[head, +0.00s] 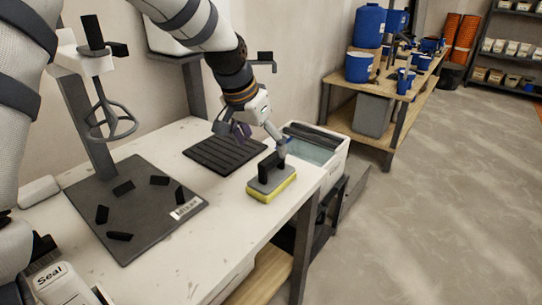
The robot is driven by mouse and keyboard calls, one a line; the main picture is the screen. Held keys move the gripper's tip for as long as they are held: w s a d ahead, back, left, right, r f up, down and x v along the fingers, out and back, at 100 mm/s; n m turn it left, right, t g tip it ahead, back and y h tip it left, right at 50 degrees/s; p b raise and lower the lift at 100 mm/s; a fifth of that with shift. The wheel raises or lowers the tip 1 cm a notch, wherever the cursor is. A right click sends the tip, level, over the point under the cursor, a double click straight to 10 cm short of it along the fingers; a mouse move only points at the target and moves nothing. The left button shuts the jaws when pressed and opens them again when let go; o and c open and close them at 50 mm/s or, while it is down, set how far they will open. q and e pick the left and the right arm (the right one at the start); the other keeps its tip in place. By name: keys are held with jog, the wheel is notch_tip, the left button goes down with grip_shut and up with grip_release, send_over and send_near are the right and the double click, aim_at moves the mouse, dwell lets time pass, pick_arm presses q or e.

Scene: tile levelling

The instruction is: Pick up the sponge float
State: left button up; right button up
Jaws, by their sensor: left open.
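The sponge float (271,187) lies on the white workbench (170,262) near its right edge. It has a yellow sponge base, a grey plate and a black handle (268,165) standing on top. My left gripper (262,139) is open, just above and behind the float. One finger reaches down by the upper right end of the handle, and the other is to the left. I cannot tell whether the finger touches the handle. Nothing shows between the fingers. My right gripper is out of view.
A black ribbed mat (221,153) lies left of the float. A white tub of water (318,150) stands right behind it. A dark board (135,205) with several black pieces and a mixer stand (88,115) are at left.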

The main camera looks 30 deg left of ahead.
pick_arm(q)
jog(key=shift+w+a, duration=0.25)
jog(key=shift+w, duration=0.15)
jog(key=b, duration=0.1)
send_over(275, 172)
jog(key=s, duration=0.2)
jog(key=f, duration=0.5)
jog(key=shift+a+f, duration=0.3)
jog(key=shift+f, duration=0.05)
jog(key=shift+w+f, duration=0.2)
jog(key=shift+f, duration=0.1)
jog(key=x, duration=0.3)
jog(key=b+x, duration=0.1)
jog(key=x, duration=0.1)
jog(key=shift+s+d+f, duration=0.1)
jog(key=shift+s+d, duration=0.15)
jog(key=shift+d, duration=0.05)
jog(key=shift+w, duration=0.15)
jog(key=c, duration=1.4)
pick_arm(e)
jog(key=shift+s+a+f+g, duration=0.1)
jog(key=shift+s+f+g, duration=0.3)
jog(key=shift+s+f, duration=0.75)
